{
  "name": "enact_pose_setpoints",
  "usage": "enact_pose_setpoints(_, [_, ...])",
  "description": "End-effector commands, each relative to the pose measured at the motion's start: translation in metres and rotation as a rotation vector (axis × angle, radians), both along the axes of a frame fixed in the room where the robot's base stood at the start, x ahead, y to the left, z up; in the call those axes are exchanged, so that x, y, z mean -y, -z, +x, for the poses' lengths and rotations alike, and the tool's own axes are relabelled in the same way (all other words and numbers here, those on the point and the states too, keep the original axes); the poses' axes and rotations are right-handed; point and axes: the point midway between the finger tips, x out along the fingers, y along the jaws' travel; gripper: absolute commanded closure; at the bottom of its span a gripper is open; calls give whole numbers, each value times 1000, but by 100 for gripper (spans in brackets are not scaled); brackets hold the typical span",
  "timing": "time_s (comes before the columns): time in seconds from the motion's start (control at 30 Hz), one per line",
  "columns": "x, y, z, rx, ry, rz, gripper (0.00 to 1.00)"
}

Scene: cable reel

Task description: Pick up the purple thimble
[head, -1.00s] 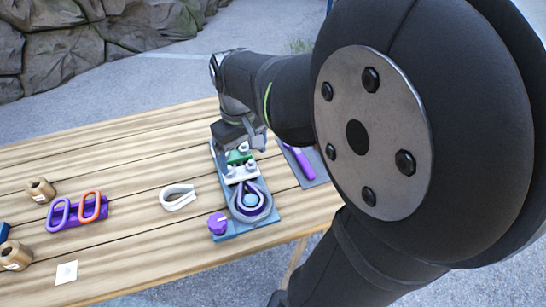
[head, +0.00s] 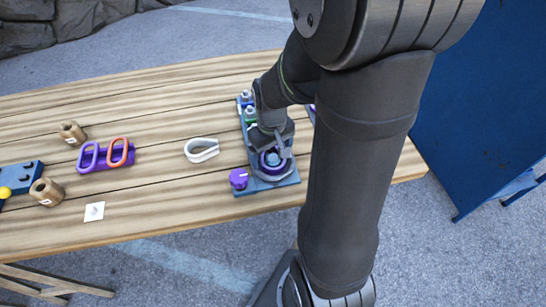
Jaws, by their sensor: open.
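The purple thimble (head: 265,163) sits at the near end of the blue fixture board (head: 246,188), around a light blue post (head: 272,159) and inside a grey loop. My gripper (head: 276,150) is right above the thimble, pointing down, and hides part of it. Its jaws are open. From this view I cannot tell whether the fingers touch the thimble.
A purple knob (head: 239,179) stands at the board's near left corner. A white teardrop loop (head: 202,150) lies to the left. Farther left are a purple rack with rings (head: 107,157), wooden spools (head: 46,191) and a white card (head: 94,211).

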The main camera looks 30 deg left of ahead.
Motion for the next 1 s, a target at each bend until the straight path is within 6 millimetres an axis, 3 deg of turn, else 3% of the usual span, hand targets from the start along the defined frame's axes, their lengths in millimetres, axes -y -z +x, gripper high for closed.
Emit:
enact_pose_setpoints(0.1, [0, 9, 0, -1, 0, -2, 14])
enact_pose_setpoints(0.37, [0, 10, 0, 0, 0, 0, 14])
enact_pose_setpoints(0.63, [0, 10, 0, 0, 0, 0, 67])
enact_pose_setpoints(1.0, [0, 6, 0, 2, 0, 1, 68])
